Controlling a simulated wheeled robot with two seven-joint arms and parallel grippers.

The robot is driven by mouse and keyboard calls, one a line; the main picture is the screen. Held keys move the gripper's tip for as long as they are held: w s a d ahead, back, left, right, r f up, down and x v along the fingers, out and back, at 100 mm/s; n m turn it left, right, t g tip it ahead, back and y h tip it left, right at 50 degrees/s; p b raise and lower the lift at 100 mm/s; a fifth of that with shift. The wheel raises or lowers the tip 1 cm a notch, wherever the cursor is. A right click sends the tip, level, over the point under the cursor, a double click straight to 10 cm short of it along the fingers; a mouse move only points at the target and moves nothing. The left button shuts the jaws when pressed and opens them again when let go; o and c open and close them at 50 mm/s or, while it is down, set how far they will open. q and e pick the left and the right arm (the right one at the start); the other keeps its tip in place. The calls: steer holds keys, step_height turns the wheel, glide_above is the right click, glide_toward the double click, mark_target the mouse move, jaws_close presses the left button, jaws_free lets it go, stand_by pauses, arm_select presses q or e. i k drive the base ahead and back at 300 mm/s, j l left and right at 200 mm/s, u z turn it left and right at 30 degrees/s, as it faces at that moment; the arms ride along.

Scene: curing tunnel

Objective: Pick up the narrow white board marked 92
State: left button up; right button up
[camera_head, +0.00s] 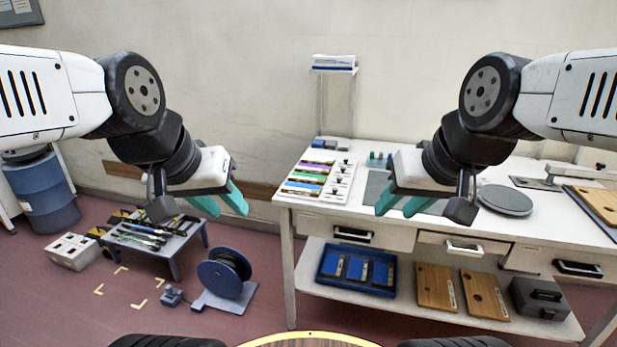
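I cannot make out a narrow white board marked 92; no number is readable at this size.
A grey round disc (505,200) lies on the bench. Its lower shelf holds a blue tray (320,274), wooden boards (437,287) and a dark box (540,298). A low tool table (180,246), cable reel (225,273) and blue drum (42,192) stand on the left floor.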

mark_target(307, 159)
steer(key=i+j+u, duration=0.2)
steer(key=i, duration=0.7)
steer(key=i+j+u, duration=0.15)
steer(key=i, duration=0.75)
